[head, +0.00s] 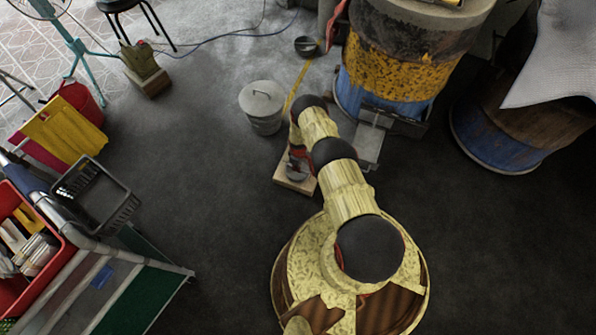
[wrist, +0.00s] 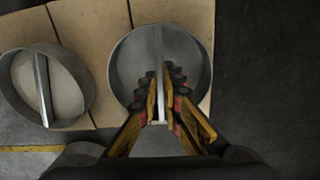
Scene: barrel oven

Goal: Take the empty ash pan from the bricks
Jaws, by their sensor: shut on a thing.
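A round grey metal pan (wrist: 130,66) with a straight bar handle (wrist: 158,42) across its top sits over the tan bricks (wrist: 92,32) in the wrist view. Its inside looks bare and grey. My gripper (wrist: 163,90) is shut on the bar, one finger on each side. Whether the pan's underside touches the bricks cannot be seen. A second round pan (wrist: 66,92) with a similar bar stands to the left, its inside paler; I cannot tell what it holds. In the head view my arm largely hides the gripper and pan above the pale bricks (head: 294,184).
A lidded grey bin (head: 262,100) stands beyond the bricks, left of my arm. The blue-and-yellow barrel oven (head: 390,70) is at the upper right. Another barrel (head: 505,130) lies right. A cart with a red tray (head: 30,235) is at left. Dark floor between is clear.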

